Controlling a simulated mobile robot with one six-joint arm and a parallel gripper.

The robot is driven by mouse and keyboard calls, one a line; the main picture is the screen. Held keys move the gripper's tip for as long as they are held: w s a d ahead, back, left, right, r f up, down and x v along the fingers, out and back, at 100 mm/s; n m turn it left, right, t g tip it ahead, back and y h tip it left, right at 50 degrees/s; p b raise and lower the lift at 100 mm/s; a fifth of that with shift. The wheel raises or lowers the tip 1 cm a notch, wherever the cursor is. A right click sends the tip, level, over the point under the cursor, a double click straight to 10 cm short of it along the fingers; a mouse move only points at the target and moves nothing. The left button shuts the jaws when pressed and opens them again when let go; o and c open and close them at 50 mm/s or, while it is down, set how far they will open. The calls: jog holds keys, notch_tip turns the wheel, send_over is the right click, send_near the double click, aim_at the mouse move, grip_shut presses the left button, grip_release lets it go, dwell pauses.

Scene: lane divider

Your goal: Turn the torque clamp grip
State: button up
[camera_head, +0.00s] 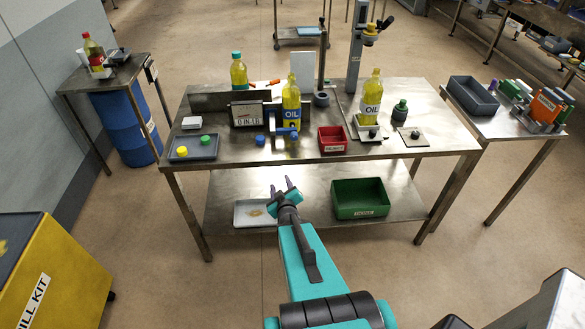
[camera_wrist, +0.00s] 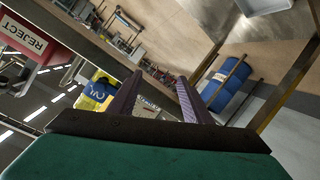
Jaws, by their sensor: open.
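A torque tester with a white dial plate (camera_head: 247,113) reading "0 IN·LB" stands on the steel table (camera_head: 230,153). A yellow oil bottle (camera_head: 291,101) stands right of the plate. A blue bar (camera_head: 286,130) low in front of the bottle may be the clamp grip; I cannot tell for sure. My gripper (camera_head: 281,187) is in front of the table's near edge, apart from the tester and touching nothing. In the wrist view its two purple fingers (camera_wrist: 158,80) are spread with nothing between them. The grip is not clearly seen there; a yellow and blue shape (camera_wrist: 95,92) shows left of the fingers.
Blue caps (camera_head: 260,140), a grey tray (camera_head: 193,148) and a red REJECT bin (camera_head: 332,139) sit along the table front. The lower shelf holds a green bin (camera_head: 360,198). A yellow cabinet (camera_head: 50,280) stands at left.

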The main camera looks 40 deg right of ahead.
jog(key=s+a+f+g+y+b, duration=0.3)
jog(key=a+f+g, duration=0.1)
jog(key=a+f, duration=0.75)
jog(key=s+a+f+g+y+b, duration=0.2)
jog(key=s+a+f+g+y, duration=0.2)
jog(key=a+f, duration=0.75)
jog(key=s+a+f+g+b, duration=0.2)
jog(key=s+a+f+g, duration=0.1)
jog(key=s+a, duration=0.4)
jog(key=s+a+f+n+g+y+b, duration=0.1)
jog(key=s+a+g, duration=0.5)
jog(key=s, duration=0.7)
notch_tip(320, 180, down, 2)
jog(key=shift+s+a+f+g+b, duration=0.25)
jog(key=shift+s+a+g+b, duration=0.1)
jog(key=shift+a+b, duration=0.5)
